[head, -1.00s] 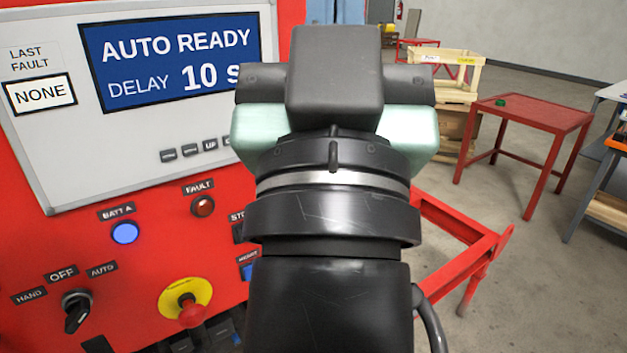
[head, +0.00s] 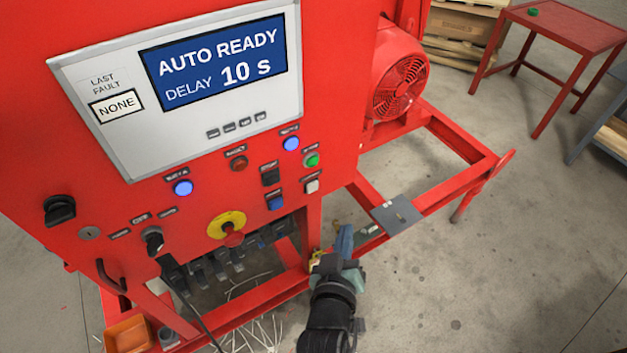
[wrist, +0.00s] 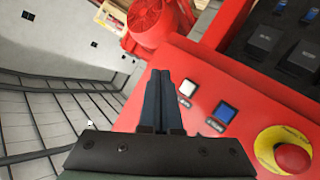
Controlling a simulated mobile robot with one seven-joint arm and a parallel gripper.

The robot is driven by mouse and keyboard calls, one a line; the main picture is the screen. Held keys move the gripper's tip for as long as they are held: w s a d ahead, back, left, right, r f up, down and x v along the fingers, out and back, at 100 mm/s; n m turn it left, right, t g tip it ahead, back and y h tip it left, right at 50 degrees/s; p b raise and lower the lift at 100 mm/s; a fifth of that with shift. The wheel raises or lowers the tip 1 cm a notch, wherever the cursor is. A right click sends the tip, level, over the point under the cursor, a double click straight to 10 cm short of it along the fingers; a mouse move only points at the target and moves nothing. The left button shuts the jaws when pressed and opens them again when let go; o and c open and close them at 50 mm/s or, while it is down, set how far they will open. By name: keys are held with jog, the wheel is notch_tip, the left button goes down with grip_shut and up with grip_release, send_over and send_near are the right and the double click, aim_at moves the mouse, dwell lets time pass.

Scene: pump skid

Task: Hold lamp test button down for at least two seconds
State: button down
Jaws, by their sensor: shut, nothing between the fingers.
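In the wrist view the white button (wrist: 187,88) and blue button (wrist: 226,112) lie just right of my fingers. My gripper (head: 345,238) is shut and empty, below and right of both buttons in the head view. It also shows in the wrist view (wrist: 161,75). No contact with either button is visible.
A yellow-ringed red emergency stop (head: 231,235) and a selector switch (head: 153,241) sit left of the buttons. Blue lamps (head: 183,188) are lit and a green lamp (head: 312,160) shows above the white button. Red skid rails (head: 450,190) surround the gripper.

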aim_at(318, 187)
jog(key=shift+w, duration=0.1)
jog(key=w+a+b, duration=0.5)
jog(key=w, duration=0.2)
dwell(0.4)
jog(key=shift+a, duration=0.15)
dwell(1.8)
jog(key=shift+w+a+b, duration=0.2)
jog(key=shift+w+b, duration=0.1)
jog(key=shift+w, duration=0.05)
jog(key=shift+w+a+r+b, duration=0.1)
jog(key=shift+w+a+b, duration=0.2)
jog(key=shift+w, duration=0.05)
dwell(2.0)
dwell(1.8)
jog(key=shift+s+d+p, duration=0.45)
jog(key=shift+s+d, duration=0.1)
jog(key=shift+s, duration=0.15)
